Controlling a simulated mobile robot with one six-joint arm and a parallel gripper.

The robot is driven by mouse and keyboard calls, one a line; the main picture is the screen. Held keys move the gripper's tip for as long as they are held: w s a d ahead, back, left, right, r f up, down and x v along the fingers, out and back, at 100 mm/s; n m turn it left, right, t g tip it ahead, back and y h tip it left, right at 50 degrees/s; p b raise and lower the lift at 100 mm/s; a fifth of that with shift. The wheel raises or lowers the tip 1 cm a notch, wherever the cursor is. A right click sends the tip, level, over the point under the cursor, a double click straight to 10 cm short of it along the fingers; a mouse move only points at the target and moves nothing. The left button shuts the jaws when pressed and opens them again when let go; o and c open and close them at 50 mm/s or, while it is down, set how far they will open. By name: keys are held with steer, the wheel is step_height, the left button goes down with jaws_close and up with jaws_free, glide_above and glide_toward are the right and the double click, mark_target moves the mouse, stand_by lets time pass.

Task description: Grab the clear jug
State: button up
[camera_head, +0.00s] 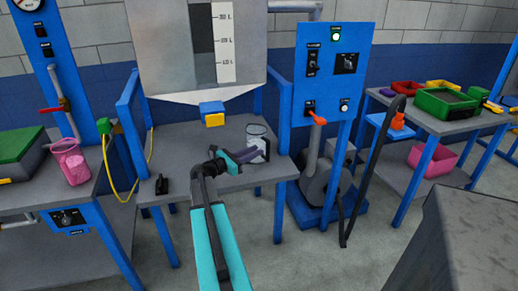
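The clear jug (257,133) stands upright near the front right of the grey table under the tank. It looks transparent, with a pale lower part and a dark part at its right side. My gripper (254,155), with purple-grey fingers, is at the end of my teal arm, just left of and in front of the jug. The fingers overlap the jug's lower left side in the picture. I cannot tell whether they touch it or how far apart they are.
A dark small object (162,185) lies at the table's (180,140) front left. A blue and yellow valve block (212,113) hangs below the tank (160,50). A pink jug (72,165) stands on the left bench. A blue control panel (330,75) stands close on the right.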

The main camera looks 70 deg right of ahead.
mark_target(267, 146)
steer(key=shift+x, duration=1.2)
steer(key=shift+d, duration=0.1)
steer(key=shift+p+x, duration=0.45)
steer(key=shift+x, duration=2.25)
jaws_close()
